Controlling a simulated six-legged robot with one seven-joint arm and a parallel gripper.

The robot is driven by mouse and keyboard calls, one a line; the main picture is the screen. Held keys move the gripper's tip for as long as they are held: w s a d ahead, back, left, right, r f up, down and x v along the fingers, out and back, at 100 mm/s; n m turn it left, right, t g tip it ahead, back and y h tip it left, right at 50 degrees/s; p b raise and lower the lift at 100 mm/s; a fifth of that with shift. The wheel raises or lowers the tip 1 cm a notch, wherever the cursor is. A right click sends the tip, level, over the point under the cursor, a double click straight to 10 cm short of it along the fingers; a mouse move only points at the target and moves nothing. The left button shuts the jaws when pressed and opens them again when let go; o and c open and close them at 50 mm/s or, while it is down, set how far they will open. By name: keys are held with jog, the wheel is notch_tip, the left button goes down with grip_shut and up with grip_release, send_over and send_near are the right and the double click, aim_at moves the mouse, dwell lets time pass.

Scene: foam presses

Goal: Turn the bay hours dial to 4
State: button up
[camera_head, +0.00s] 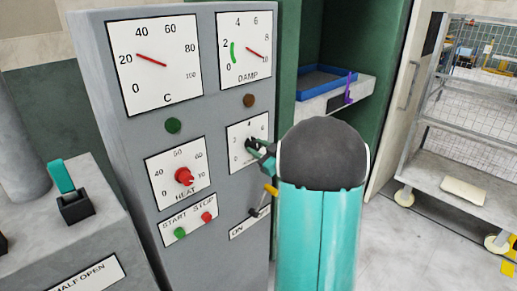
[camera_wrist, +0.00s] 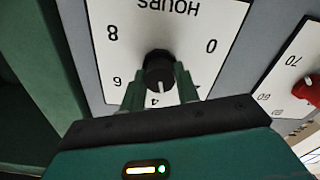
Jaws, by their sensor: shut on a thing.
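The hours dial has a white plate (camera_head: 240,132) on the grey panel, and the plate appears upside down in the wrist view (camera_wrist: 115,50). Its black knob (camera_wrist: 158,66) also shows in the head view (camera_head: 251,143). The white mark on the knob points at or very near the 4. My gripper (camera_wrist: 158,82) is shut on the knob, with one green finger on each side. In the head view my gripper (camera_head: 262,150) meets the plate from the right, and my arm hides the plate's lower right part.
Left of the dial is the red HEAT knob (camera_head: 184,176). Below are the START and STOP buttons (camera_head: 194,224) and a yellow-tipped lever (camera_head: 266,198) by the ON label, close to my arm. A wire trolley (camera_head: 470,185) stands at the right.

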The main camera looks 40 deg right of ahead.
jog(key=shift+m, duration=1.5)
jog(key=o, duration=1)
jog(key=shift+c, duration=0.2)
jog(key=shift+s, duration=0.1)
jog(key=s, duration=1.3)
jog(key=shift+s+d, duration=0.2)
jog(key=shift+s, duration=0.15)
